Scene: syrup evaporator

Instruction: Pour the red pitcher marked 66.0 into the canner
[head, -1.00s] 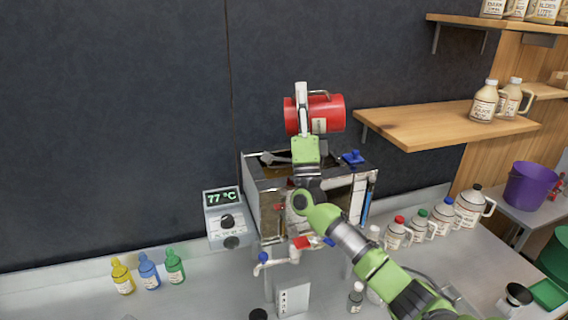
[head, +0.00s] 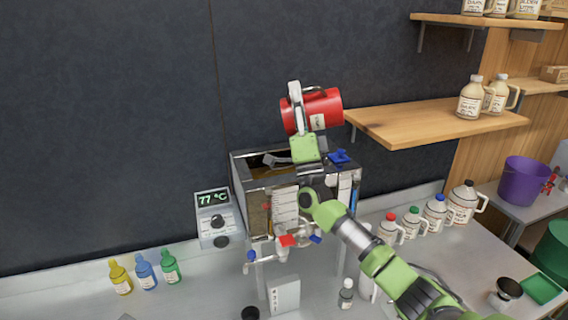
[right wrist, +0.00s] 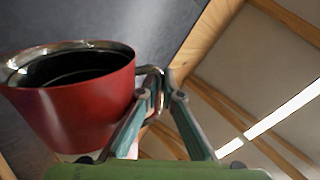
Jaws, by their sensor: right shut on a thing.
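The red pitcher (head: 327,108) is held up in the air above the steel tank, which looks like the canner (head: 258,190). It appears on its side in the head view, with a pale label too small to read. My right gripper (head: 297,108) is shut on its metal handle. In the right wrist view the pitcher (right wrist: 85,105) shows its open mouth and dark inside, with the handle (right wrist: 153,88) between the fingers (right wrist: 155,110). No stream of liquid shows. The tank is open-topped with brownish contents. My left gripper is not in view.
A display box (head: 214,215) reading 77 °C stands left of the tank. Taps (head: 287,241) stick out at its front. A wooden shelf (head: 430,124) is close right of the pitcher. Small bottles (head: 146,276) and several jugs (head: 435,210) stand on the counter.

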